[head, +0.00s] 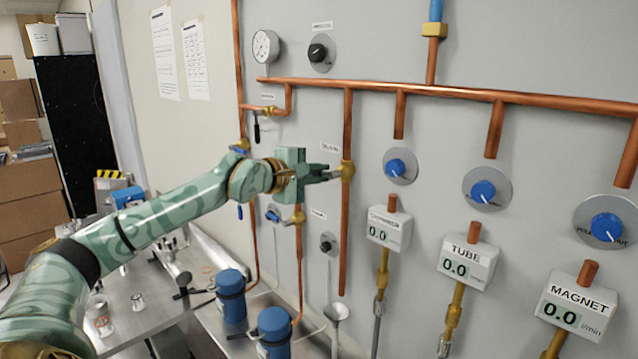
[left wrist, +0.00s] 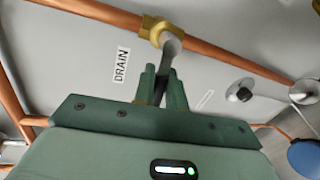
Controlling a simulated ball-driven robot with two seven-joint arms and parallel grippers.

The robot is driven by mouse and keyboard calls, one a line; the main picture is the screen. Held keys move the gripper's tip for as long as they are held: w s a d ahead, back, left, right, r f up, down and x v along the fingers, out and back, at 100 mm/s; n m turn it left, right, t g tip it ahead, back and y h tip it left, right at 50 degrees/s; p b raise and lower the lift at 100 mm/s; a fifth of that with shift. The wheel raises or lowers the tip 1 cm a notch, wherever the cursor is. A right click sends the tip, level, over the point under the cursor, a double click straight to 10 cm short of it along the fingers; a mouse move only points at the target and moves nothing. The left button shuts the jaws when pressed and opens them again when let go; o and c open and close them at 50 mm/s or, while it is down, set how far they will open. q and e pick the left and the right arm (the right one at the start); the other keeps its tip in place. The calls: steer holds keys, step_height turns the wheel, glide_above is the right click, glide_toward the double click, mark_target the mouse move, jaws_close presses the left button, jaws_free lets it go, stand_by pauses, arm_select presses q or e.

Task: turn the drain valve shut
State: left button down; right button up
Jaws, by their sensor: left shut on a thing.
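The drain valve has a brass body (head: 347,171) on a vertical copper pipe; the body also shows at the top of the left wrist view (left wrist: 152,27), beside a DRAIN label (left wrist: 121,65). Its grey lever (left wrist: 172,46) points away from the body, roughly crosswise to the pipe, toward my gripper. My left gripper (head: 326,175) is just left of the valve body in the head view, shut on the lever. In the left wrist view its green fingers (left wrist: 162,85) close around the lever's end, which they partly hide. My right gripper is not in view.
A copper manifold (head: 420,89) runs above the valve. Blue knobs (head: 395,167) and flow meters (head: 390,229) sit to the right. A black-handled valve (head: 257,128) is to the left. Below are a funnel (head: 336,313) and blue canisters (head: 231,296) on a metal bench.

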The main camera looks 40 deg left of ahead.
arm_select(q)
steer(key=shift+r+m, duration=0.25)
steer(key=shift+m, duration=0.35)
steer(key=c, duration=1.5)
jaws_free()
